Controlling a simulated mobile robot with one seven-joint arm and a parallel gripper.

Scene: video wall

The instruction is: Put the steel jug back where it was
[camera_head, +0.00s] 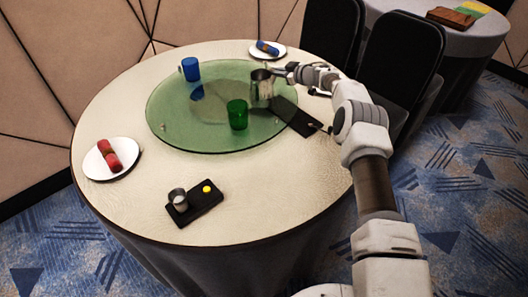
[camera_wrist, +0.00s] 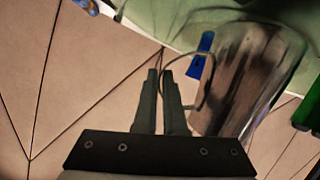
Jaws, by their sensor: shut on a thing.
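The steel jug (camera_head: 261,86) is a shiny, upright-looking vessel over the right part of the green glass turntable (camera_head: 165,125). In the wrist view the jug (camera_wrist: 255,75) fills the right side, with its thin handle toward my fingers. My gripper (camera_head: 276,72) reaches in from the right, its narrow fingers (camera_wrist: 165,76) shut on the handle. I cannot tell whether the jug's base touches the glass. A green cup (camera_head: 237,115) stands in front of the jug, and a blue cup (camera_head: 190,69) stands to the far left on the turntable.
A dark flat board (camera_head: 295,117) lies at the turntable's right edge, under my arm. A black tray (camera_head: 207,202) with a small metal cup (camera_head: 179,199) and a yellow disc is at the front. Plates hold red (camera_head: 109,155) and blue (camera_head: 267,47) rolls. Dark chairs (camera_head: 398,70) stand behind right.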

